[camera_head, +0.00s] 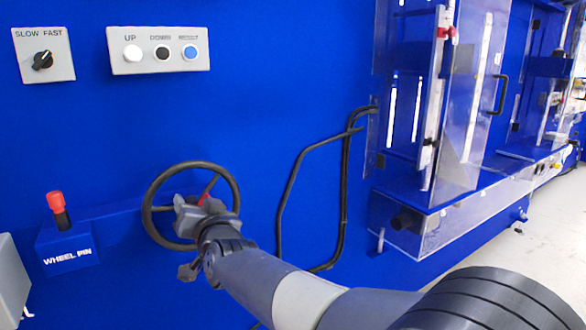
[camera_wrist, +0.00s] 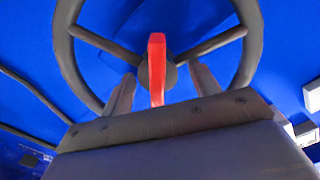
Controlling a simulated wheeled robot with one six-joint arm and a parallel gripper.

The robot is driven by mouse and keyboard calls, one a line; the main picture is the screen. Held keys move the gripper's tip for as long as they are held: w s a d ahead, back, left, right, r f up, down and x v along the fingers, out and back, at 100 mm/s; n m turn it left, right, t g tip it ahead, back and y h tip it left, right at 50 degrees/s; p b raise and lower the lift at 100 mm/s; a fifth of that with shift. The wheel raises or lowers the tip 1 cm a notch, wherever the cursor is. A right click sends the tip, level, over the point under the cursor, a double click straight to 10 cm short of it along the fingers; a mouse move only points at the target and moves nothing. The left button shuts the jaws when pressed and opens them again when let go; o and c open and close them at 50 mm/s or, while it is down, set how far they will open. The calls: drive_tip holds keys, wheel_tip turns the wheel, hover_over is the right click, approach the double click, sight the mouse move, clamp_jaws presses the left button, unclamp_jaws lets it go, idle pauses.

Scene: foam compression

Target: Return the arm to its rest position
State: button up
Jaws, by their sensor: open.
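My gripper (camera_head: 203,203) is in front of the black handwheel (camera_head: 185,166) on the blue machine panel. In the wrist view the two fingers of my gripper (camera_wrist: 162,88) are apart, one on each side of a red handle (camera_wrist: 157,66) at the wheel. Gaps show between the fingers and the handle, so it is not gripped. The wheel's rim (camera_wrist: 65,50) and spokes show behind it. In the head view my gripper covers part of the wheel, and only a bit of the red handle (camera_head: 207,192) shows.
Left of the wheel is a WHEEL PIN block (camera_head: 68,250) with a red knob (camera_head: 55,201). Above are a SLOW/FAST switch (camera_head: 43,60) and a button panel (camera_head: 158,66). Black cables (camera_head: 345,185) and a clear-walled test chamber (camera_head: 450,215) stand to the right.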

drive_tip(key=n+p, duration=0.4)
drive_tip(key=n, duration=0.1)
drive_tip(key=shift+s+a+r, duration=0.1)
drive_tip(key=shift+a+r, duration=0.05)
drive_tip(key=shift+r, duration=0.05)
drive_tip(key=shift+f+n+p, duration=0.15)
drive_tip(key=shift+n+p, duration=0.4)
drive_tip(key=shift+n, duration=0.45)
